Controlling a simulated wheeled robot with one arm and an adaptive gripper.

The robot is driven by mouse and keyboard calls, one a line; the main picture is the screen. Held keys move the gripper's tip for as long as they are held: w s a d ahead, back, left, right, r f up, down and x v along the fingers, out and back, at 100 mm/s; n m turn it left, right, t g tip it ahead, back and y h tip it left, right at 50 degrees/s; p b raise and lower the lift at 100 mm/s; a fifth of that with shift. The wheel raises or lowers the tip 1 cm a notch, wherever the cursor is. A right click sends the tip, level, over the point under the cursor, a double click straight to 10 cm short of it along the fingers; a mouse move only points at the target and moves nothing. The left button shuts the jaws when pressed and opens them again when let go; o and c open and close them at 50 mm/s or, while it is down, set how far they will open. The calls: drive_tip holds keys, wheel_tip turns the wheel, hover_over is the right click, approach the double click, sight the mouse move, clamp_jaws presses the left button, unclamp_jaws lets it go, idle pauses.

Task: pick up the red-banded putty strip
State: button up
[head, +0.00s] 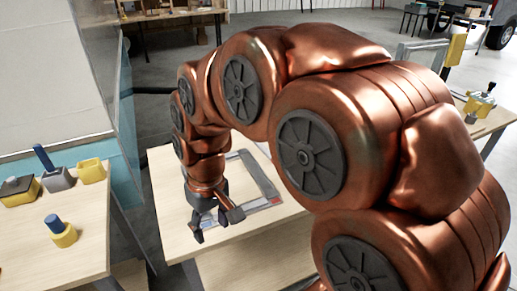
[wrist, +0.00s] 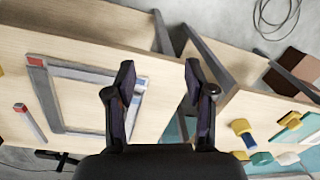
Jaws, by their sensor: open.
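A grey rectangular frame (wrist: 44,98) lies on a pale wooden table, at the left of the wrist view. It has a red patch at its upper-left corner and a bluish patch on its right side. A short grey strip with a red end (wrist: 31,122) lies outside the frame, to its left. I cannot tell for certain which red-marked piece is the putty strip. In the head view the frame (head: 265,178) is partly hidden by my arm. My gripper (head: 215,222) is open and empty above the table at the frame's left; its fingers (wrist: 158,82) are wide apart.
A second table (head: 90,225) at the left holds a yellow cup-like block (head: 91,170), a blue-topped yellow piece (head: 62,231) and other small blocks. A glassy panel (head: 126,115) stands behind it. There is a gap between the two tables.

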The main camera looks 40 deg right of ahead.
drive_tip(key=w+d+t, duration=0.2)
drive_tip(key=w+d, duration=0.6)
drive_tip(key=w, duration=0.4)
drive_tip(key=m+t+h, duration=0.2)
drive_tip(key=m, duration=0.1)
approach(263, 146)
drive_tip(key=shift+s+d+f+p, duration=0.3)
drive_tip(key=shift+s+f, duration=0.1)
drive_tip(key=shift+f, duration=0.05)
drive_tip(key=shift+d+f, duration=0.15)
drive_tip(key=shift+p+x, duration=0.4)
drive_tip(key=shift+x, duration=0.6)
drive_tip(key=shift+w+a+p+x, duration=0.1)
drive_tip(key=shift+p+x, duration=0.3)
drive_tip(key=shift+x, duration=0.5)
drive_tip(key=shift+w+a+p+x, duration=0.15)
drive_tip(key=shift+p+x, duration=0.2)
drive_tip(key=shift+x, duration=0.55)
drive_tip(key=shift+w+a+p+x, duration=0.1)
drive_tip(key=shift+p+x, duration=0.3)
drive_tip(key=shift+x, duration=0.5)
drive_tip(key=shift+a, duration=0.1)
clamp_jaws()
